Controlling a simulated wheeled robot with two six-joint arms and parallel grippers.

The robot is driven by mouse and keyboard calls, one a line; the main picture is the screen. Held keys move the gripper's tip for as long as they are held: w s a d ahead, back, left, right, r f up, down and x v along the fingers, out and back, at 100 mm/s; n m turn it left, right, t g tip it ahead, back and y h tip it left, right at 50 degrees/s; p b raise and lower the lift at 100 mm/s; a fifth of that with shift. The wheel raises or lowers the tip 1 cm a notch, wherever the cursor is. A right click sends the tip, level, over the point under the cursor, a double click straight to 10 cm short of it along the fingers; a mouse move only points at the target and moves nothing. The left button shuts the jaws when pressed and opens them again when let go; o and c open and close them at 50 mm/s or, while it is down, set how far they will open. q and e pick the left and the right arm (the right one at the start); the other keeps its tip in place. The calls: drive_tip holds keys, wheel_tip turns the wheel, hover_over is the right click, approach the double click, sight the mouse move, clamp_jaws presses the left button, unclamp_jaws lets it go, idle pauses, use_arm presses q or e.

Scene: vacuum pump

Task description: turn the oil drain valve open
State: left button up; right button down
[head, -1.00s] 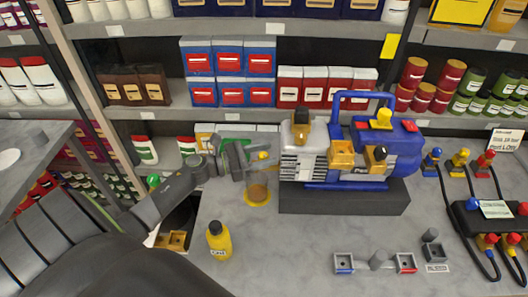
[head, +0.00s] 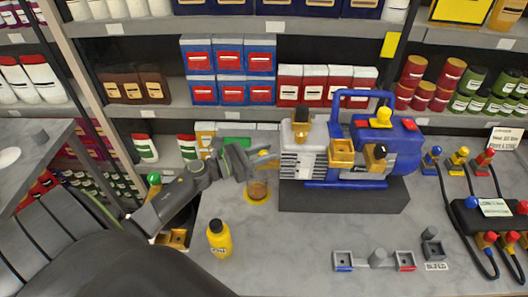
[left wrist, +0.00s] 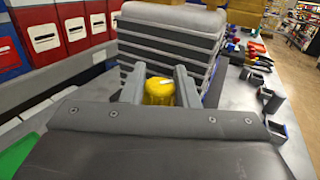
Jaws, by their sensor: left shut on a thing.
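The vacuum pump (head: 350,145), blue and grey, sits on a dark block on the grey bench. The yellow oil drain valve (left wrist: 160,91) is on the pump's ribbed grey end, and in the left wrist view it sits between my two fingers. My left gripper (head: 266,158) reaches in from the left and is shut on the valve, its fingers on either side of it. The fingers partly hide the valve in the head view. A clear cup (head: 257,189) with brown liquid stands on the bench below the gripper. My right gripper is not in view.
A yellow oil bottle (head: 219,238) stands front left of the cup. A holder with small square sockets (head: 375,261) lies front right. A black manifold with hoses and coloured knobs (head: 490,214) is at the right. Stocked shelves rise behind; the bench's front middle is clear.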

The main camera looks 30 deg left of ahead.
use_arm(q)
drive_tip(key=n+t+y+p, duration=0.1)
drive_tip(key=n+y, duration=0.1)
drive_tip(key=y, duration=0.1)
drive_tip(key=n+t+y+p, duration=0.1)
drive_tip(key=n+y+p, duration=0.1)
drive_tip(key=y, duration=0.2)
drive_tip(key=shift+r+n, duration=0.15)
drive_tip(key=shift+n, duration=0.25)
drive_tip(key=shift+n+t+y+p, duration=0.3)
drive_tip(key=shift+n+y, duration=0.9)
drive_tip(key=shift+y, duration=1)
drive_tip(key=o, duration=1)
drive_tip(key=shift+c, duration=0.2)
